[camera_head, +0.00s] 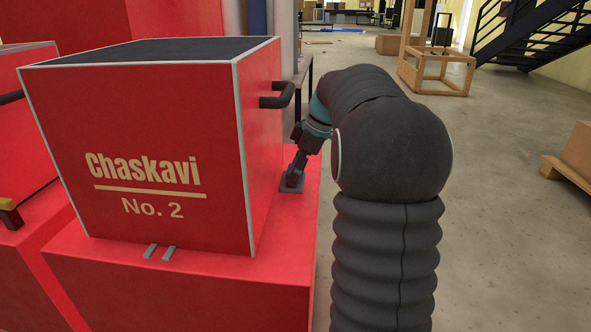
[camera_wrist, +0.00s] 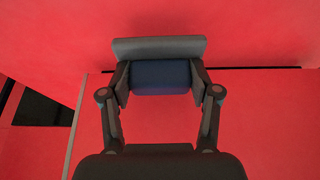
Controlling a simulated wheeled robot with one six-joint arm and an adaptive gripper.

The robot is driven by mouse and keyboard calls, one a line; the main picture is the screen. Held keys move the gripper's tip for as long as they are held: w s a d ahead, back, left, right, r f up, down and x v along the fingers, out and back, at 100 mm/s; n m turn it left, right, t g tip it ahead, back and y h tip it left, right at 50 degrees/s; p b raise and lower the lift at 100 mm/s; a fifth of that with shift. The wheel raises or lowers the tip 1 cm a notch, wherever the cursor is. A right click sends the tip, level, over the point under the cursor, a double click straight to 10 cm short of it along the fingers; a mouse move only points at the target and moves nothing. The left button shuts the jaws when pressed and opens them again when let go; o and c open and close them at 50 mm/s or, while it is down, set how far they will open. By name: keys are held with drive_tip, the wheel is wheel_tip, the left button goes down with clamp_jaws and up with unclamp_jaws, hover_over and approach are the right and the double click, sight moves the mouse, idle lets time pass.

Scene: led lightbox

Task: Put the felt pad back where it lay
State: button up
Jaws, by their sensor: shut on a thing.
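My gripper (camera_wrist: 160,78) is shut on a dark blue block (camera_wrist: 160,72) joined to a grey flat slab (camera_wrist: 158,47); together they look like the felt pad. In the head view my gripper (camera_head: 295,170) points down beside the right side of the red box marked "Chaskavi No. 2" (camera_head: 218,110). The pad (camera_head: 291,188) is at the fingertips, low over the red plinth top (camera_head: 310,200). I cannot tell whether it touches the plinth. My fingers hide part of the block.
A black handle (camera_head: 277,95) sticks out of the box's right side, just above my wrist. Another red box (camera_head: 35,135) stands at left. The floor (camera_head: 510,210) at right is open.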

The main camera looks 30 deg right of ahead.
drive_tip(key=shift+f+b, duration=0.6)
drive_tip(key=shift+f, duration=0.4)
drive_tip(key=o, duration=1.2)
drive_tip(key=shift+r, duration=0.15)
drive_tip(key=v, duration=1.2)
